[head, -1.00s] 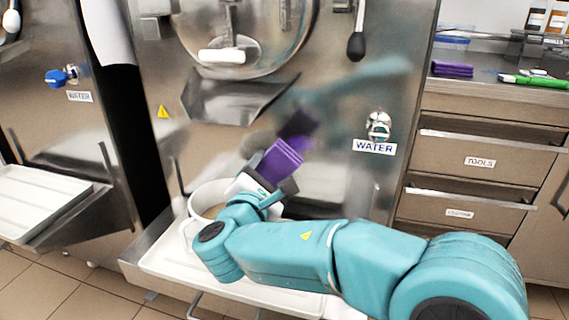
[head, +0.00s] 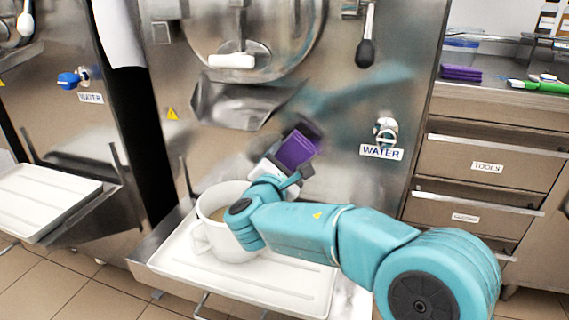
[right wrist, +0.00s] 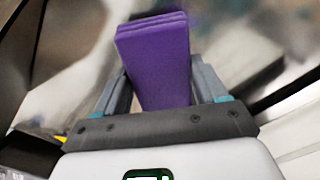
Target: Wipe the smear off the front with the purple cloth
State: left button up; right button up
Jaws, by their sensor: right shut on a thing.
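My right gripper (head: 288,170) is shut on the folded purple cloth (head: 297,151), which sticks up from between its fingers in the right wrist view (right wrist: 155,58). The cloth is at the steel freezer front (head: 340,110), below and right of the spout chute (head: 236,104) and left of the WATER label (head: 381,152). Its dark reflection adjoins it; I cannot tell whether it touches the steel. I cannot make out the smear among the blurred reflections; the cloth and gripper hide part of the front. My left gripper is not in view.
A large white pot (head: 224,225) stands on the white drip tray (head: 175,262), close beside my right forearm. A water tap (head: 386,130) juts out to the right. More purple cloths (head: 461,73) lie on the counter. A second freezer stands at the left.

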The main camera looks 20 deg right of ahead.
aim_at(302, 160)
jog(key=shift+x, duration=1.1)
dwell(0.5)
jog(key=shift+s+d+f+b, duration=0.15)
jog(key=shift+s+d+b, duration=0.5)
jog(key=shift+d, duration=0.2)
jog(key=shift+s+d+b, duration=0.7)
jog(key=shift+d, duration=0.3)
jog(key=shift+s+d, duration=0.4)
jog(key=shift+d, duration=0.35)
jog(key=shift+s+d, duration=0.35)
jog(key=shift+d, duration=0.15)
jog(key=shift+w+a+r+p, duration=0.15)
jog(key=shift+w+a, duration=0.25)
jog(key=shift+a, duration=0.2)
jog(key=shift+w+a+r+p, duration=0.1)
jog(key=shift+w+a+p, duration=0.1)
jog(key=shift+w+a, duration=0.3)
jog(key=shift+w+a+r+p, duration=0.15)
jog(key=shift+w+a, duration=0.2)
jog(key=shift+a, duration=0.35)
jog(key=shift+w+a+f+p, duration=0.1)
jog(key=shift+w+a+p, duration=0.25)
jog(key=shift+a, duration=0.3)
jog(key=shift+w+a+f+p, duration=0.1)
jog(key=shift+w+a+p, duration=0.1)
jog(key=shift+w+a, duration=0.4)
jog(key=shift+s, duration=0.1)
